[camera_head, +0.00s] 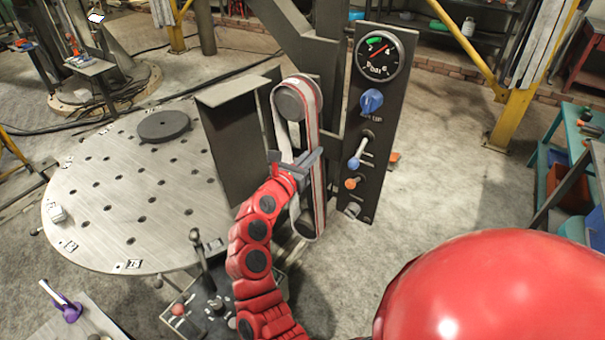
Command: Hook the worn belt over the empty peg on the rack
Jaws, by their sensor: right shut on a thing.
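The worn belt (316,112), a pale loop with reddish edges, hangs upright around a dark upper pulley (293,103) and reaches down around a lower pulley. My right gripper (306,164), on the red arm from below, is at the belt about midway between the pulleys and is shut on it. The arm and jaws hide part of the belt's left strand and the lower pulley. I cannot make out the rack or an empty peg. My left gripper is not in view.
A panel (384,120) with a gauge, a blue knob and levers stands close to the belt's right. A dark metal cover (232,140) stands at its left. A round perforated table (100,205) fills the left. Open floor (450,185) lies right of the panel.

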